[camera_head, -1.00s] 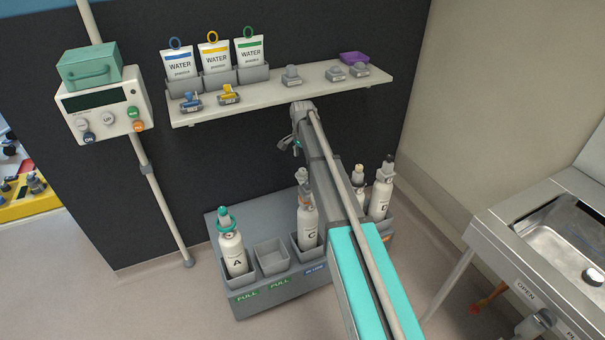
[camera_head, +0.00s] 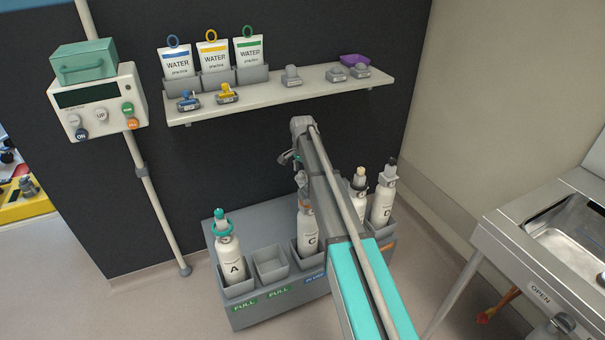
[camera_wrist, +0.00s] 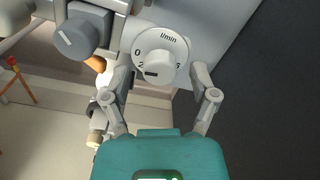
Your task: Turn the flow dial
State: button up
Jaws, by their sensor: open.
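The flow dial (camera_wrist: 160,52) shows in the wrist view as a round white face marked "l/min", with 0 and 2 readable and a grey knob bearing a dark mark at its lower edge. My gripper (camera_wrist: 157,72) is open, with one finger at the lower left of the dial and one at the lower right. I cannot tell whether either finger touches it. In the head view my gripper (camera_head: 290,157) is small and partly hidden by my arm, above cylinder C (camera_head: 308,232). The dial is not distinguishable there.
A dark grey knob (camera_wrist: 80,38) sits left of the dial. Cylinder A (camera_head: 232,258) and cylinder D (camera_head: 382,205) stand in the grey rack (camera_head: 250,312). A shelf (camera_head: 270,98) with water pouches is above. A steel sink (camera_head: 565,235) is at right.

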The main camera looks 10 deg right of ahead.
grip_shut()
dwell(0.4)
jog(key=shift+n, duration=0.5)
jog(key=n, duration=1)
jog(key=shift+a+n, duration=0.1)
jog(key=shift+n, duration=2.3)
